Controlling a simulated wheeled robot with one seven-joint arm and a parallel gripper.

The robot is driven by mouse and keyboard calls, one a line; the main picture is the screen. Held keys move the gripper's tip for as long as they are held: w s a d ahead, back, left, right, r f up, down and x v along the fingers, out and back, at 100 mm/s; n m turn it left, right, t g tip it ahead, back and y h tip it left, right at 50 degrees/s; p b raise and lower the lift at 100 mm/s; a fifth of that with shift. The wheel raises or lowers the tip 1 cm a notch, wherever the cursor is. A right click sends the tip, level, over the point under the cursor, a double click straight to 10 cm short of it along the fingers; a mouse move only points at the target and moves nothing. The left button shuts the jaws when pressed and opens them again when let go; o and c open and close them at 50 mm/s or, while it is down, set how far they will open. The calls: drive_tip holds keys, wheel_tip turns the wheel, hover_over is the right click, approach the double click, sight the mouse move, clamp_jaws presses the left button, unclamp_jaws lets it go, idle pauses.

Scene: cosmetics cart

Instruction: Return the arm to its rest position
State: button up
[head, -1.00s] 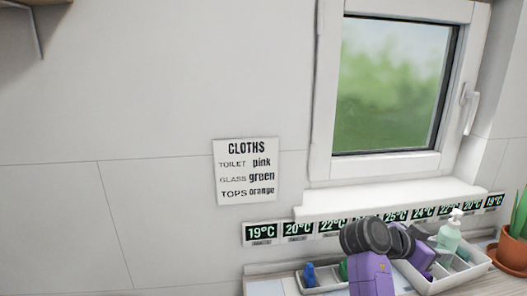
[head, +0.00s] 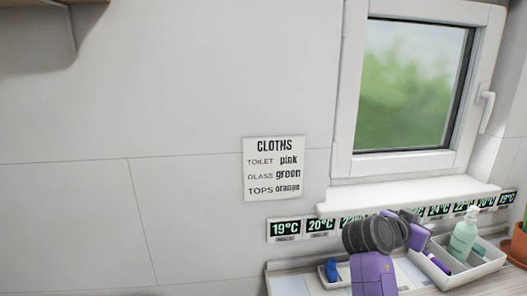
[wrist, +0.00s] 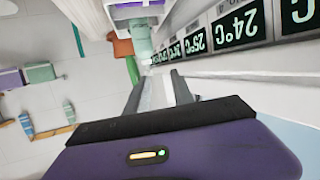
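My purple and black arm (head: 374,265) rises at the lower middle of the head view, in front of the counter. In that view my gripper's fingertips cannot be made out behind the arm. In the wrist view my gripper (wrist: 157,88) shows two grey fingers with a gap between them, and nothing is held in the gap. The fingers point along the wall with the temperature displays (wrist: 240,28).
A white divided tray (head: 458,280) holds a pale green pump bottle (head: 463,240). A smaller tray (head: 341,281) with a blue item (head: 331,269) is left of my arm. A plant pot (head: 520,246) stands far right. A window (head: 412,85) and cloths sign (head: 273,168) are behind.

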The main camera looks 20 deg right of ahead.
drive_tip(key=w+a+f+n+t+y+b, duration=0.15)
drive_tip(key=w+a+f+n+t, duration=0.3)
drive_tip(key=a+n+t, duration=0.5)
drive_tip(key=s+a+f+n+t+y, duration=0.2)
drive_tip(key=s+a+f+y, duration=0.1)
drive_tip(key=a, duration=0.3)
drive_tip(key=s+a+f+n+t+y+b, duration=0.1)
drive_tip(key=s+a+f+n+t+y, duration=0.1)
drive_tip(key=s+a, duration=0.4)
drive_tip(key=s+a+f+n+t+y+b, duration=0.1)
drive_tip(key=s+a+f+n+t+y, duration=0.1)
drive_tip(key=a, duration=0.5)
drive_tip(key=shift+s+a+f+n+t+y, duration=0.2)
drive_tip(key=shift+s+f+n+y, duration=0.1)
drive_tip(key=shift+s+f+y, duration=0.3)
drive_tip(key=shift+s+a+f+n+t+y, duration=0.1)
drive_tip(key=shift+s+a+f+n+y, duration=0.2)
drive_tip(key=shift+s+y, duration=0.4)
drive_tip(key=s+a+f+g+y+b, duration=0.1)
drive_tip(key=s+a+f, duration=0.1)
drive_tip(key=s, duration=0.6)
drive_tip(key=s+a+f+g+y+b, duration=0.1)
drive_tip(key=s+a+f, duration=0.1)
drive_tip(key=s, duration=0.6)
drive_tip(key=s+a+f+g+y+b, duration=0.1)
drive_tip(key=s+a, duration=0.3)
drive_tip(key=s, duration=0.4)
drive_tip(key=shift+s+a+f+m+b, duration=0.35)
drive_tip(key=shift+f+b, duration=0.2)
drive_tip(key=shift+f, duration=0.2)
